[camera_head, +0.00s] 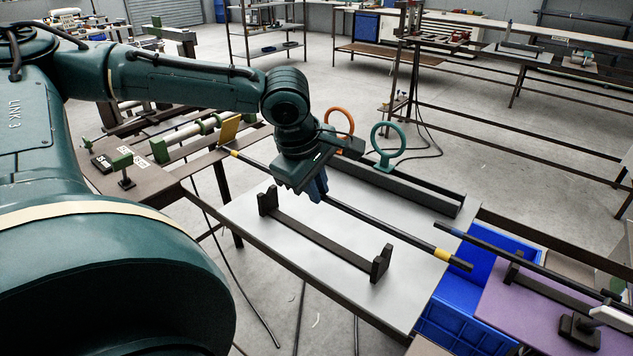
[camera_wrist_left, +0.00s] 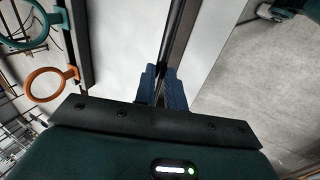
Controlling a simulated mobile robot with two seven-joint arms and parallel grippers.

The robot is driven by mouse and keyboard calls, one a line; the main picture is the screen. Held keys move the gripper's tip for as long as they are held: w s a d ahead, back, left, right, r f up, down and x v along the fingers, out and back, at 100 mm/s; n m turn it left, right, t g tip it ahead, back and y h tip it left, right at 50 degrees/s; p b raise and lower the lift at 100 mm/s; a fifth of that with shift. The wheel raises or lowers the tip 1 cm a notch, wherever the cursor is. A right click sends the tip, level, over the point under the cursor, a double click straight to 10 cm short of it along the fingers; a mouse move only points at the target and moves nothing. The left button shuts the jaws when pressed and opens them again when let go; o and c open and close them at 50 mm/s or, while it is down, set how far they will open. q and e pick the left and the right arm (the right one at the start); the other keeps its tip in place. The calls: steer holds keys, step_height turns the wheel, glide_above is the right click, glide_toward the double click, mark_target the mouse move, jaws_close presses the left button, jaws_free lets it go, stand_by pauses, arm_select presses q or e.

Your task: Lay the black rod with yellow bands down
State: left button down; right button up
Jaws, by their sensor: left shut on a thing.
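The black rod with yellow bands (camera_head: 390,230) runs diagonally over the grey-white table (camera_head: 240,215), with one yellow band near each end. My left gripper (camera_head: 318,192) is shut on the rod around its middle. In the left wrist view the blue fingers (camera_wrist_left: 162,92) close around the rod (camera_wrist_left: 178,40). A black rest with two upright end brackets (camera_head: 325,240) stands on the table, on the near side of the rod. The rod is beside the rest, not in its brackets; its height above the table is hard to tell. My right gripper is not in view.
A teal ring (camera_head: 388,140) and an orange ring (camera_head: 339,118) stand at the table's far side by a dark channel (camera_head: 410,188). Right are a blue crate (camera_head: 455,322), a purple-topped surface (camera_head: 520,318) and another black rod (camera_head: 520,256). Green-ended rollers (camera_head: 190,138) stand left.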

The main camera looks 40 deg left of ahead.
arm_select(q)
step_height(320, 180, down, 4)
steer(key=shift+b, duration=1.2)
steer(key=shift+f+b, duration=0.4)
steer(key=shift+f, duration=0.35)
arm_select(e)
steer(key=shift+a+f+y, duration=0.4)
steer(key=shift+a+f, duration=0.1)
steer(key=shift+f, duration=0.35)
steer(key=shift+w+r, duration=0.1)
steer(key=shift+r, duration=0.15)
arm_select(q)
steer(key=c, duration=1.4)
jaws_free()
